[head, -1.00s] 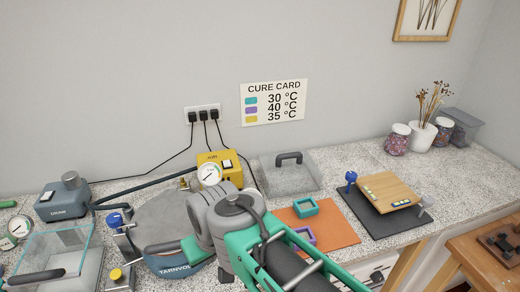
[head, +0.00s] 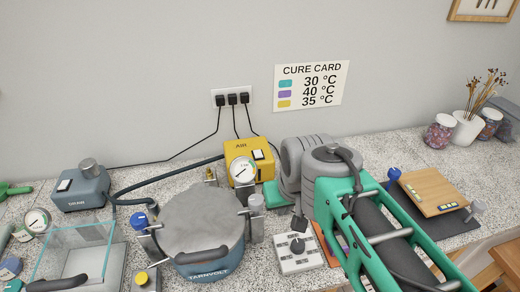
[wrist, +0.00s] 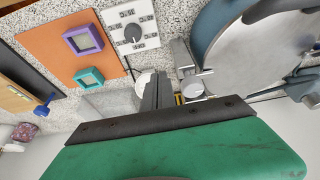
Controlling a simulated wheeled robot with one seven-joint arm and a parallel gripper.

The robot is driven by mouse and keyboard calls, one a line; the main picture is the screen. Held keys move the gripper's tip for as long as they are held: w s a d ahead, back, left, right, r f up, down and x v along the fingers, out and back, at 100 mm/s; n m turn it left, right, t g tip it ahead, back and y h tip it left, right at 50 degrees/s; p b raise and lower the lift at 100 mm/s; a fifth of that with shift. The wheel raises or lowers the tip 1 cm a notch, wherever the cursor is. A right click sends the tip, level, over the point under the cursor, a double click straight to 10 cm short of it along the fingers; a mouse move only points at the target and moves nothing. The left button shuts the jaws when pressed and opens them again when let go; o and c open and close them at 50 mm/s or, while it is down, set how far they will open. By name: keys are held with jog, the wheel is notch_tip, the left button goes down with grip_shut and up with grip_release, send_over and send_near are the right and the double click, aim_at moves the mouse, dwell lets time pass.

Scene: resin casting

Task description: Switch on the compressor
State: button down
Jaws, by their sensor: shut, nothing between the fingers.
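The compressor is a yellow box (head: 237,168) marked AIR at the back of the bench, with a round gauge (head: 242,170) and a pale rocker switch (head: 258,154) on its front. I cannot tell the switch's position. In the head view the green body of my gripper (head: 270,194) is just right of and below the compressor; its fingers are not clear there. In the wrist view my gripper's fingers (wrist: 157,78) are together and empty.
The lidded pressure pot (head: 205,225) stands front left of the compressor, its clamp (head: 256,215) close to my gripper. A white control box with a knob (head: 298,252) lies in front. An orange mat (wrist: 55,50) holds two moulds.

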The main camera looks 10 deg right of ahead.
jog(key=w+r, duration=0.3)
jog(key=w, duration=0.5)
jog(key=w+r, duration=0.4)
jog(key=w, duration=0.3)
jog(key=g, duration=0.1)
send_over(258, 156)
jog(key=s, duration=0.2)
jog(key=shift+s+d, duration=0.1)
jog(key=shift+s, duration=0.1)
jog(key=p+x, duration=0.1)
jog(key=x, duration=0.3)
jog(key=s+x, duration=0.1)
jog(key=x, duration=0.4)
jog(key=p+x, duration=0.1)
jog(key=x, duration=0.3)
jog(key=shift+s+f+p, duration=0.25)
jog(key=shift+f+p, duration=0.1)
jog(key=shift+f, duration=0.2)
